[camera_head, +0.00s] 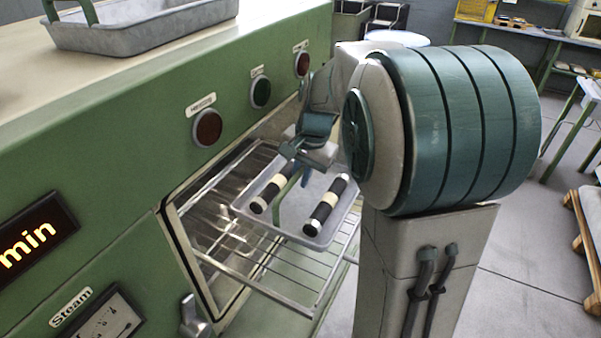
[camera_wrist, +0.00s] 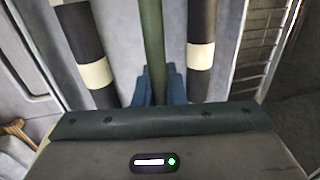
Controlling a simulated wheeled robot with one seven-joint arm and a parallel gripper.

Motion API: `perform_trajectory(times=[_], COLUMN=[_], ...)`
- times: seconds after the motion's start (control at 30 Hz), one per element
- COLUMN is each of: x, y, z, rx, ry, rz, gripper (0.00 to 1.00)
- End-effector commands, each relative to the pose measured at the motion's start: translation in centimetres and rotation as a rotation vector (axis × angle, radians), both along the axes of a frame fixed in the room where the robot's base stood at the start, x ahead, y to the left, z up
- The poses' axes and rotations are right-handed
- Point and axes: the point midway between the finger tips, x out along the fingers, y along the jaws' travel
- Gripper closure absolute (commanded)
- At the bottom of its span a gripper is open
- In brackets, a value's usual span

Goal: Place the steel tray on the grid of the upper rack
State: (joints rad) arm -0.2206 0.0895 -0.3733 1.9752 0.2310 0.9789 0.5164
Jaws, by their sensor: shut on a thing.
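The grey steel tray (camera_head: 288,218) is at the opening of the green machine, with two black rolls with cream bands (camera_head: 322,206) lying in it. My gripper (camera_head: 307,160) is above the tray, partly hidden by my arm. In the wrist view, the blue fingertips (camera_wrist: 157,88) are shut on the tray's green handle (camera_wrist: 152,45), between the two rolls (camera_wrist: 201,40). The wire grid of a rack (camera_head: 262,287) extends out of the opening, below the tray. I cannot tell whether the tray touches the grid.
Another grey tray with a green handle (camera_head: 140,30) stands on top of the machine. Three round buttons (camera_head: 207,128) line the front panel above the opening. A metal knob (camera_head: 193,317) sticks out below left. A wooden pallet (camera_head: 590,235) lies on the floor at the right.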

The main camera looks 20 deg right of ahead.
Motion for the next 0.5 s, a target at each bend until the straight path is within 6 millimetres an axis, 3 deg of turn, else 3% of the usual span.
perform_trajectory(times=[0.3,0.4,0.5], x=[0.06,0.01,0.01], y=[-0.03,-0.02,-0.02], z=[-0.21,-0.24,-0.23], rx=[0.0,0.0,0.0], ry=[-0.004,-0.001,-0.001], rz=[-0.001,0.0,0.0], gripper=[1.0,0.68,0.68])
